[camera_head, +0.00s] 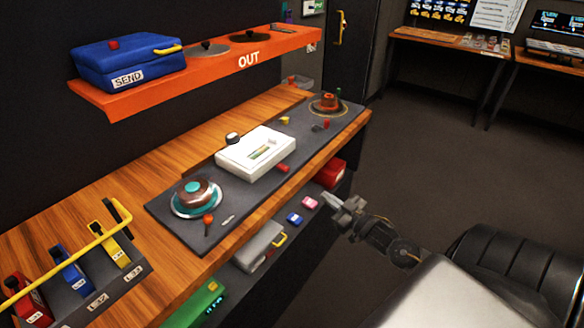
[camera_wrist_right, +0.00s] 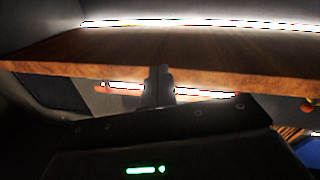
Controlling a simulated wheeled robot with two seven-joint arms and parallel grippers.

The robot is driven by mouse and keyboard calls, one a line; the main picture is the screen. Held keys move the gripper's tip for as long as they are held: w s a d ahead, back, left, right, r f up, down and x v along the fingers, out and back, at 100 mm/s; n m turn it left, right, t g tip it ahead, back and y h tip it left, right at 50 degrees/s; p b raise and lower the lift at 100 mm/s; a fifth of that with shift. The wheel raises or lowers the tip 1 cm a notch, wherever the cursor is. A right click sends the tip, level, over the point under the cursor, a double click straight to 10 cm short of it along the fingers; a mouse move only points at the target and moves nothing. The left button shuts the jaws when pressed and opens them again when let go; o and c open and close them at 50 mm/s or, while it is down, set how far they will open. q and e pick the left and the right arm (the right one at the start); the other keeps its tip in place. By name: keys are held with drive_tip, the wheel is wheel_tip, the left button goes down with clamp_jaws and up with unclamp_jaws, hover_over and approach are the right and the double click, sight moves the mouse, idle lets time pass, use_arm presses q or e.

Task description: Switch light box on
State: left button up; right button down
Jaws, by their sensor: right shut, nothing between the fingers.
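A white box (camera_head: 256,152), which looks like the light box, lies on the dark panel (camera_head: 215,240) on the wooden desk. Its top has a small window with a coloured picture. A red part (camera_head: 282,168) sits at its right edge and a black-and-white knob (camera_head: 232,138) at its back. Whether the box is lit is unclear. My right gripper (camera_head: 340,205) is shut and empty, in front of the desk and apart from the box. In the right wrist view its dark fingers (camera_wrist_right: 158,78) point toward the wooden desk edge (camera_wrist_right: 240,83). My left gripper is out of view.
An orange shelf (camera_head: 200,75) overhangs the back, with a blue case (camera_head: 128,65). A yellow rail (camera_head: 65,260) stands at the left. Floor (camera_head: 440,150) to the right is clear.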

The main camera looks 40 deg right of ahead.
sight(283, 168)
drive_tip(key=s+a+r+t+y, duration=0.1)
drive_tip(key=a+r+y, duration=0.3)
drive_tip(key=r, duration=0.7)
drive_tip(key=shift+a+r+t, duration=0.3)
drive_tip(key=shift+a+t, duration=0.5)
drive_tip(key=p+x, duration=0.2)
drive_tip(key=x, duration=0.7)
drive_tip(key=shift+w+a+r+p, duration=0.1)
drive_tip(key=shift+w+r+p, duration=0.15)
drive_tip(key=shift+p, duration=0.1)
drive_tip(key=f, duration=0.3)
drive_tip(key=shift+w+a, duration=0.1)
drive_tip(key=shift+w, duration=0.15)
drive_tip(key=shift+f, duration=0.65)
